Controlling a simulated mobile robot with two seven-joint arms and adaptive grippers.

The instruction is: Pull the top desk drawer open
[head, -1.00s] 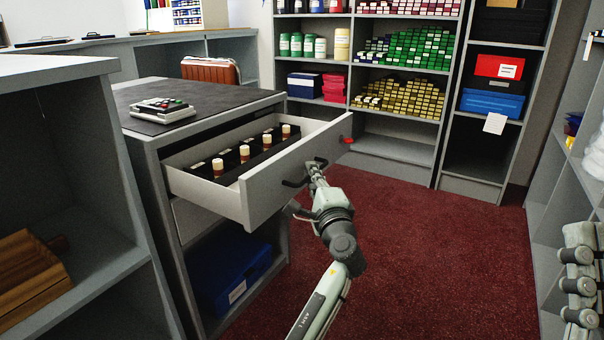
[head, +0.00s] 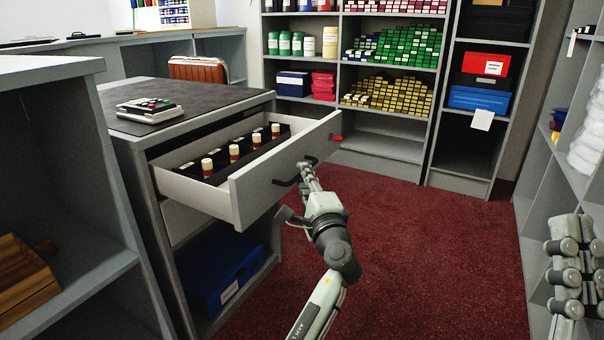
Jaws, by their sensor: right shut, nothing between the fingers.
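The top desk drawer (head: 285,178) is pulled well out of the grey desk (head: 180,95). Its white inside and the row of small capped bottles (head: 256,140) in it are in plain view. Its dark bar handle (head: 283,182) is on the front. My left gripper (head: 306,174) is at the middle of this handle, its narrow fingers closed around the bar; the fingertips are small and partly hidden. My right gripper (head: 573,240) is at the far right edge, upright, shut and empty, away from the desk.
A blue box (head: 222,272) sits in the open space below the drawers. A red tab (head: 338,138) shows by the drawer's far end. Shelves (head: 400,145) stand behind and a shelf unit (head: 535,215) at right. The red carpet (head: 430,250) is clear.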

